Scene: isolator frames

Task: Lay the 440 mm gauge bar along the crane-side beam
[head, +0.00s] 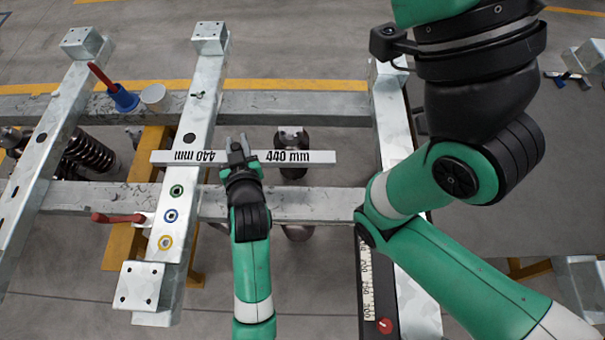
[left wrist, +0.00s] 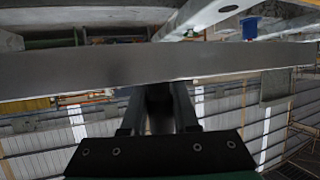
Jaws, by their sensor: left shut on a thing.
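The gauge bar (head: 317,157), pale and marked 440 mm on both halves, lies level across the head view. My left gripper (head: 239,150) is shut on it near its middle. In the left wrist view the bar (left wrist: 90,72) spans the picture across my left fingers (left wrist: 158,100). In the head view the bar appears between two long galvanized beams, the far one (head: 290,107) and the near one (head: 310,203). It looks held above the frame; its exact height is unclear. No label shows which beam is crane-side. My right gripper is out of view.
A blue cup with a red handle (head: 123,97) and a white cup (head: 155,96) stand on the far beam. A ruled scale (head: 367,285) lies at the right cross beam.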

